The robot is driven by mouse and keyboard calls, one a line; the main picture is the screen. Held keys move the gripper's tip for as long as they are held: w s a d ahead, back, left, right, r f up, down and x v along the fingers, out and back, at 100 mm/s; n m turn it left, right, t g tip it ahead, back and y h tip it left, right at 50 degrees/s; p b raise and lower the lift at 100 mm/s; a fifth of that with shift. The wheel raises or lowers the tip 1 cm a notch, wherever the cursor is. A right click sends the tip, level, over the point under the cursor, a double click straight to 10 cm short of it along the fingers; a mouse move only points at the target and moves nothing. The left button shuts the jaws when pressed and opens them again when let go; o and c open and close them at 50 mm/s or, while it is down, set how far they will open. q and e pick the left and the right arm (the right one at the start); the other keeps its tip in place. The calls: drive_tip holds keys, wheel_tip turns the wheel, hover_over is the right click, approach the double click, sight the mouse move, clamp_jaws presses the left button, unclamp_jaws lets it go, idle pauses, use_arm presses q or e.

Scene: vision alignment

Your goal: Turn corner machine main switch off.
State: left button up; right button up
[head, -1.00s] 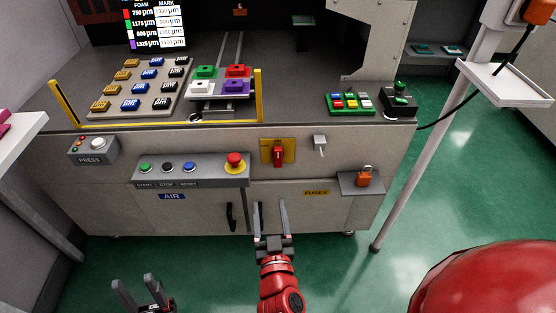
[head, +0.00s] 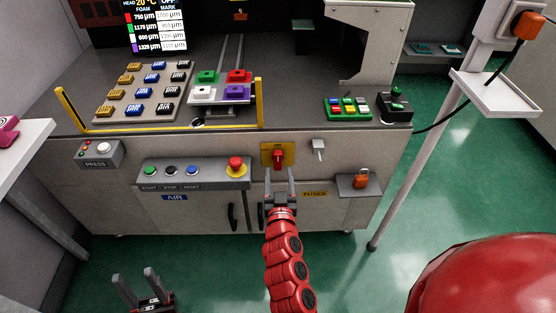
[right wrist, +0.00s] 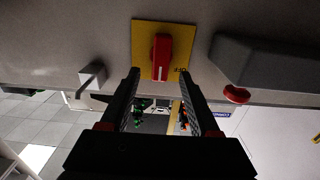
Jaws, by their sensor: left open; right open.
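The main switch is a red rotary handle (head: 278,158) on a yellow plate (head: 267,151) on the front of the machine. In the right wrist view the red handle (right wrist: 161,57) stands along the picture's vertical, with the lettering OFF beside it on the yellow plate (right wrist: 145,35). My right gripper (head: 279,176) is open and empty, just below the switch in the head view. In the right wrist view its fingertips (right wrist: 158,73) lie on either side of the handle's near end; contact cannot be told. My left gripper (head: 136,277) is open and empty at the lower left, away from the machine.
A button panel with a red emergency knob (head: 236,164) is left of the switch. Black door handles (head: 232,217) sit below. Green floor is open in front.

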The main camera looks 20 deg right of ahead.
sight(278, 162)
drive_tip(key=x, duration=0.5)
drive_tip(key=shift+w, duration=0.1)
clamp_jaws()
